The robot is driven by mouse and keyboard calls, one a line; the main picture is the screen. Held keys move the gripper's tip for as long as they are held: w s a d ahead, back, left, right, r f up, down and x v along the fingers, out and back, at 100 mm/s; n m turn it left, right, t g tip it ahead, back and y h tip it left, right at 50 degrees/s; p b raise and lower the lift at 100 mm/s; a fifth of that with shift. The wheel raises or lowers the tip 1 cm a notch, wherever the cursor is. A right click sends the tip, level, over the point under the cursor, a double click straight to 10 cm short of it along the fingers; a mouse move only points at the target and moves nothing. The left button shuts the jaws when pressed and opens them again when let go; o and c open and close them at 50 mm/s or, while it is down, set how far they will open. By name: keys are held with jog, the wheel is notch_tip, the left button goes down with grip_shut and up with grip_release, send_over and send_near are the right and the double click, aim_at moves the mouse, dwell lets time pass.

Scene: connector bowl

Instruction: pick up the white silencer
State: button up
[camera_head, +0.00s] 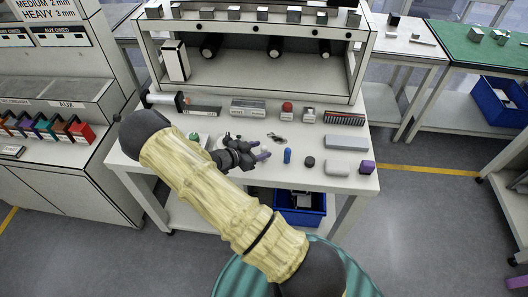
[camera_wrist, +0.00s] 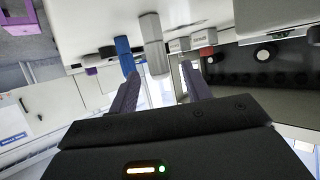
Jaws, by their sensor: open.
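The white silencer (camera_wrist: 152,45) is a pale upright cylinder on the table, seen upside down in the wrist view. It shows ahead of my gripper (camera_wrist: 160,74), in the gap between the two purple-grey fingertips and nearer the left one. The fingers are open and empty, and the silencer appears apart from them. In the head view my gripper (camera_head: 258,152) is low over the white table (camera_head: 226,174), pointing right. The silencer is mostly hidden by the fingers there. A blue cylinder (camera_head: 287,156) stands just right of the fingertips; it also shows in the wrist view (camera_wrist: 124,52).
A black round piece (camera_head: 310,161), a grey box (camera_head: 346,142), a white box (camera_head: 337,167) and a purple block (camera_head: 366,167) are to the right. A red-topped piece (camera_head: 287,107) and several boxes line the back under the shelf (camera_head: 260,72). The front table edge is close.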

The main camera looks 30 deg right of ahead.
jog(key=shift+x, duration=1.25)
jog(key=shift+r, duration=0.1)
jog(key=shift+c, duration=0.2)
jog(key=c, duration=1)
